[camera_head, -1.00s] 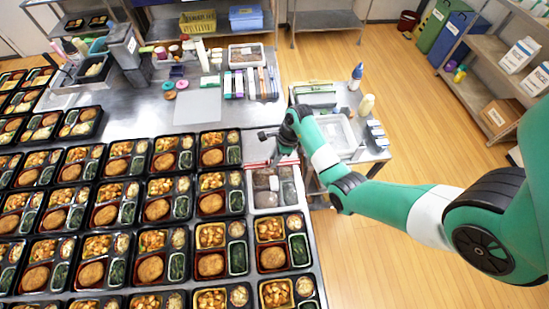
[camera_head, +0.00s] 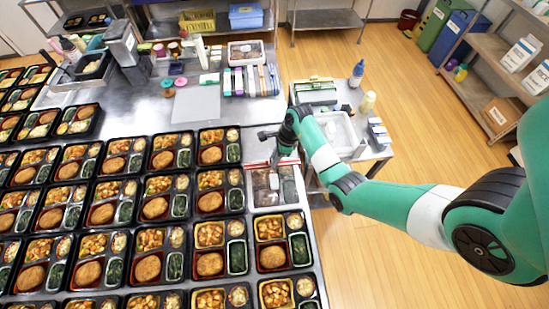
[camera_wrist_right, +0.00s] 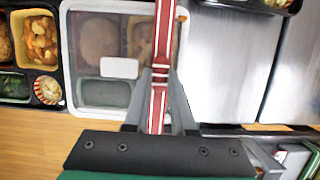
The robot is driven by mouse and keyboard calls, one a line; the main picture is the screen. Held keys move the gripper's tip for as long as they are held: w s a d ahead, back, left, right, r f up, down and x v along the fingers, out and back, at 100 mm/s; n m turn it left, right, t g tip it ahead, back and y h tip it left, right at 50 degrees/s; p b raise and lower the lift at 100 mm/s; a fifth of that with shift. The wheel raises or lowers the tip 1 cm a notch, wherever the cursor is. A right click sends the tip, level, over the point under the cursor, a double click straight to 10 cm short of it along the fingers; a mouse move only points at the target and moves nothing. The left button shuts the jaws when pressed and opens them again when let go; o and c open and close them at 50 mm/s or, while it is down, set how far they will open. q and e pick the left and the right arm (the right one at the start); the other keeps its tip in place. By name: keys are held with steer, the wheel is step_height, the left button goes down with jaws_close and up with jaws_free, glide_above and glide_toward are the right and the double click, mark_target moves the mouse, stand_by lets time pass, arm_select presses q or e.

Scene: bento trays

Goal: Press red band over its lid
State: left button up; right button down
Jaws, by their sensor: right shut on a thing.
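A bento tray under a clear lid (camera_wrist_right: 84,65) with a blank white label shows in the right wrist view. In the head view the lidded tray (camera_head: 274,201) sits at the right edge of the filled trays. The red band (camera_wrist_right: 166,35), with white stripes, runs across the right part of the lid in the wrist view. In the head view the right gripper (camera_head: 276,161) is over the far end of the lidded tray. Whether the band touches the lid all along, I cannot tell. My left gripper is out of view.
Open filled trays (camera_head: 211,235) stand close together left of and in front of the lidded one. A side cart (camera_head: 375,155) with a clear bin (camera_head: 336,132) and bottles stands to the right. Bare steel with a grey board (camera_head: 196,103) lies beyond the trays.

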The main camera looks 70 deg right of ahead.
steer(key=shift+f+b, duration=0.95)
steer(key=shift+f, duration=0.15)
steer(key=shift+f, duration=0.1)
steer(key=shift+c, duration=0.6)
jaws_free()
step_height(320, 180, up, 8)
steer(key=p, duration=0.8)
